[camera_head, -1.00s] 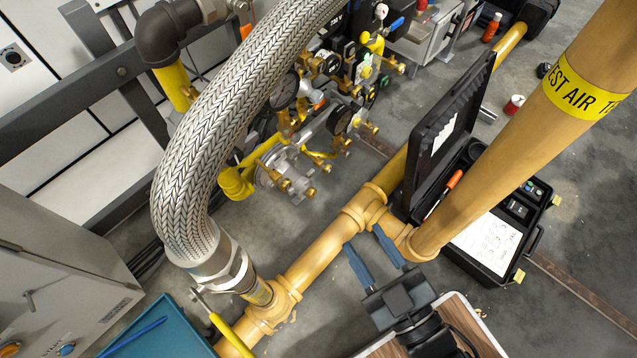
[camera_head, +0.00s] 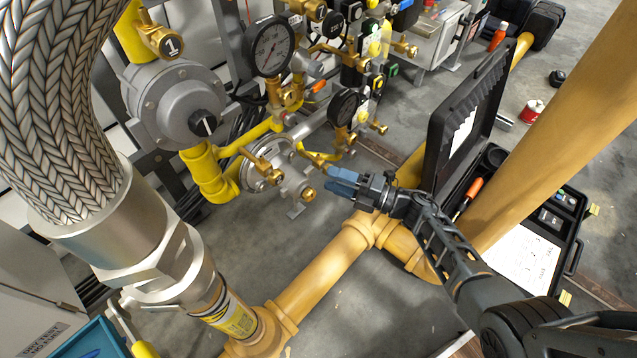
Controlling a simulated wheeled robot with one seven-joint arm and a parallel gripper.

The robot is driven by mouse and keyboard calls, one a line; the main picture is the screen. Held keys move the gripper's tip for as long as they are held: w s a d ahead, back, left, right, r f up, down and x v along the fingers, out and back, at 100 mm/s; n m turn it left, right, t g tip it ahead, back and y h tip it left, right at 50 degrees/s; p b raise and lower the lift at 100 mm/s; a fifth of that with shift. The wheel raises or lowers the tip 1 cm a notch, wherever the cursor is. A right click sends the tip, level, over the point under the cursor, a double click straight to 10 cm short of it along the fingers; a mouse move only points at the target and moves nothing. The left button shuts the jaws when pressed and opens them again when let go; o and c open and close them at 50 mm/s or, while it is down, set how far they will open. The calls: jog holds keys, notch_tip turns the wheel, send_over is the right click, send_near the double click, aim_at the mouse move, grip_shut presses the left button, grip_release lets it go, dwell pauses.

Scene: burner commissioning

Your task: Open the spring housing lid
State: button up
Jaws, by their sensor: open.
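A grey round regulator-like housing (camera_head: 172,100) with a bolted rim stands at the upper left, with a black knob (camera_head: 205,123) on its face. A smaller silver flanged body (camera_head: 262,172) with brass fittings sits lower, near the picture's middle. I cannot tell for sure which part is the spring housing lid. My gripper (camera_head: 334,182) has blue fingers and points left. It appears empty, just right of a brass fitting (camera_head: 307,193) on the smaller body. I cannot tell whether they touch.
A pressure gauge (camera_head: 270,48), valves and yellow pipes crowd the area above my gripper. A braided hose (camera_head: 55,110) fills the left side. A tan pipe (camera_head: 325,265) runs below my gripper. An open black case (camera_head: 470,120) stands at the right.

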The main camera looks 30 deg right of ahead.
aim_at(313, 171)
jog(key=shift+n+g, duration=0.5)
jog(key=w+b, duration=0.1)
jog(key=w, duration=0.1)
jog(key=w+a+f+b, duration=0.1)
jog(key=w, duration=0.1)
jog(key=w+f+b, duration=0.1)
jog(key=w, duration=0.1)
jog(key=shift+a+f+b, duration=0.1)
jog(key=shift+a+b, duration=0.25)
jog(key=shift+a, duration=0.05)
grip_shut()
